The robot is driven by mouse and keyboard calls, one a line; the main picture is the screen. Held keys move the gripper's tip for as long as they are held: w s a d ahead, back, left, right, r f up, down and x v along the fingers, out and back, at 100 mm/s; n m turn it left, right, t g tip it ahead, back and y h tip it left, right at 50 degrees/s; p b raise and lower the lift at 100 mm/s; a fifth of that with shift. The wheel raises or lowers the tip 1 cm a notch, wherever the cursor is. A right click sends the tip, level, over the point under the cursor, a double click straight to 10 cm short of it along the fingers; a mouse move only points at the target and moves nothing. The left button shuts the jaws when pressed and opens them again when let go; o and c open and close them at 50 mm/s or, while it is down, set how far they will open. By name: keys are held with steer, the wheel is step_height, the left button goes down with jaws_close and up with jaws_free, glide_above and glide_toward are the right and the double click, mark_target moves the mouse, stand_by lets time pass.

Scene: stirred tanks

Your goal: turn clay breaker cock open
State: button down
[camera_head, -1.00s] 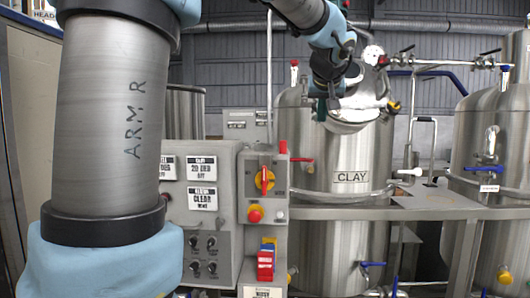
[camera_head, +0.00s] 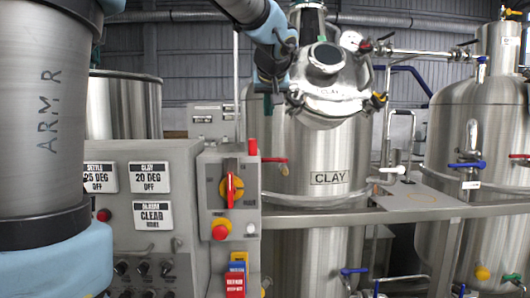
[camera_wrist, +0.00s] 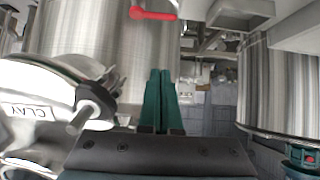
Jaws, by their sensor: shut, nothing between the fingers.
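The steel CLAY tank (camera_head: 330,220) stands in the middle of the head view, with a round lid (camera_head: 325,58) on top. A red lever (camera_head: 272,160) sticks out at its left side and also shows in the wrist view (camera_wrist: 152,14). A small yellow-and-black handle (camera_head: 379,99) sits right of the lid. I cannot tell which of these is the breaker cock. My gripper (camera_head: 268,98) is by the tank's upper left, left of the lid. In the wrist view its green fingers (camera_wrist: 160,98) are shut, with nothing held. They appear apart from the red lever.
A grey control panel (camera_head: 146,230) and a box with a red-on-yellow rotary switch (camera_head: 231,190) stand left of the tank. A rail (camera_head: 400,215) crosses in front. Another tank (camera_head: 470,120) with a blue lever (camera_head: 466,164) stands at right. Pipework (camera_head: 425,51) runs behind.

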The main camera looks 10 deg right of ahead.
mark_target(269, 160)
steer(key=p+x, duration=0.5)
steer(key=x, duration=1.4)
steer(key=shift+w+f, duration=0.2)
steer(key=shift+w, duration=0.05)
steer(key=shift+s+a+f, duration=0.15)
steer(key=shift+s+f, duration=0.4)
steer(key=shift+s, duration=0.35)
steer(key=shift+s+a+f, duration=0.15)
steer(key=shift+s+f, duration=0.4)
steer(key=shift+s, duration=0.35)
steer(key=shift+s+f+b, duration=0.1)
steer(key=shift+b, duration=0.55)
